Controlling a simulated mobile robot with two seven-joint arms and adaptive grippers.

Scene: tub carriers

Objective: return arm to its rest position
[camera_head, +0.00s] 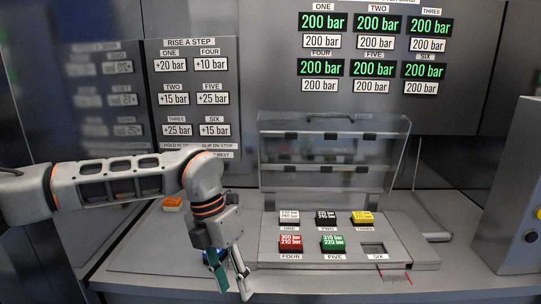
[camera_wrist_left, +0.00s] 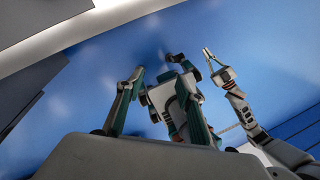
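My left arm comes in from the left in the head view and bends down at the wrist. Its gripper (camera_head: 233,288) hangs at the counter's front left, fingers down. In the left wrist view the two fingers of the left gripper (camera_wrist_left: 172,62) stand apart with no object clearly held. A blue thing (camera_head: 208,256) shows partly behind the gripper in the head view. A blue surface (camera_wrist_left: 100,75) fills much of the wrist view, with a grey-green gripper-like shape between the fingers; I cannot tell whether it is a reflection.
A panel (camera_head: 330,255) with coloured pressure blocks stands right of the gripper, its clear lid (camera_head: 333,180) raised. Its slot six (camera_head: 373,249) is empty. An orange block (camera_head: 173,204) lies behind the arm.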

